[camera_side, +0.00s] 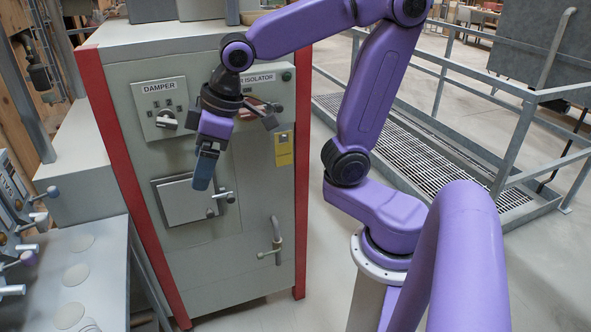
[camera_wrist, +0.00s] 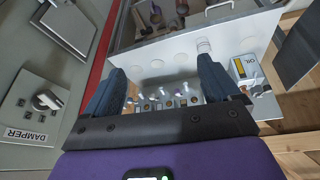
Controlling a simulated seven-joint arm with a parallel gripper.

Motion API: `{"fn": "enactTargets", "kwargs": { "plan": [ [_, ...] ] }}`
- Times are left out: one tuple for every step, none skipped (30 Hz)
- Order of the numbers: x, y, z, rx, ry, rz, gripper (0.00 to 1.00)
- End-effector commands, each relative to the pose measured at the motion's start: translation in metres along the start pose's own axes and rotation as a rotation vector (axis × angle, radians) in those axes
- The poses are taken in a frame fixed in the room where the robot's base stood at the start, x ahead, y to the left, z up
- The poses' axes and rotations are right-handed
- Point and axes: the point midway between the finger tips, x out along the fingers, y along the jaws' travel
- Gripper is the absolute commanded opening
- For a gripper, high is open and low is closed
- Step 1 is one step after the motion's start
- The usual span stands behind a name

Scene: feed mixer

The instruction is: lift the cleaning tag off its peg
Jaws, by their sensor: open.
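A yellow tag (camera_side: 284,149) hangs on the right part of the grey cabinet's front, below the isolator label. Its print is too small to read, and its peg cannot be made out. The tag does not show in the wrist view. My gripper (camera_side: 204,172) is in front of the cabinet, left of the tag and apart from it, with its fingers pointing down. In the wrist view my gripper (camera_wrist: 162,85) shows two dark blue fingers wide apart with nothing held between them.
The grey cabinet (camera_side: 235,250) has red edges, a damper switch (camera_side: 166,119), a small hatch (camera_side: 184,202) and a projecting handle (camera_side: 276,240). A bench (camera_side: 100,260) with round pads and levers stands at left. Railings (camera_side: 520,140) stand at right.

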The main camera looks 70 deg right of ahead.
Motion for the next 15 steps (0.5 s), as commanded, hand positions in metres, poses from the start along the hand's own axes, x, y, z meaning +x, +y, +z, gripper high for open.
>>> {"fn": "enactTargets", "kwargs": {
  "plan": [
    [0.006,0.008,-0.008,0.033,0.020,0.017,0.89],
    [0.009,0.013,-0.012,0.050,0.033,0.027,0.89],
    [0.012,0.019,-0.017,0.074,0.051,0.040,0.89],
    [0.015,0.023,-0.021,0.090,0.064,0.050,0.89],
    [0.018,0.028,-0.025,0.108,0.078,0.060,0.89],
    [0.021,0.035,-0.030,0.130,0.096,0.074,0.89],
    [0.023,0.040,-0.034,0.146,0.111,0.084,0.89],
    [0.025,0.045,-0.037,0.163,0.124,0.095,0.89],
    [0.028,0.051,-0.041,0.183,0.141,0.110,0.89],
    [0.030,0.056,-0.043,0.199,0.153,0.121,0.89],
    [0.031,0.061,-0.046,0.215,0.167,0.132,0.89],
    [0.034,0.068,-0.049,0.236,0.185,0.147,0.89],
    [0.035,0.073,-0.051,0.252,0.199,0.159,0.89],
    [0.036,0.079,-0.053,0.267,0.212,0.170,0.89],
    [0.038,0.085,-0.055,0.286,0.229,0.186,0.89]
  ]
}}
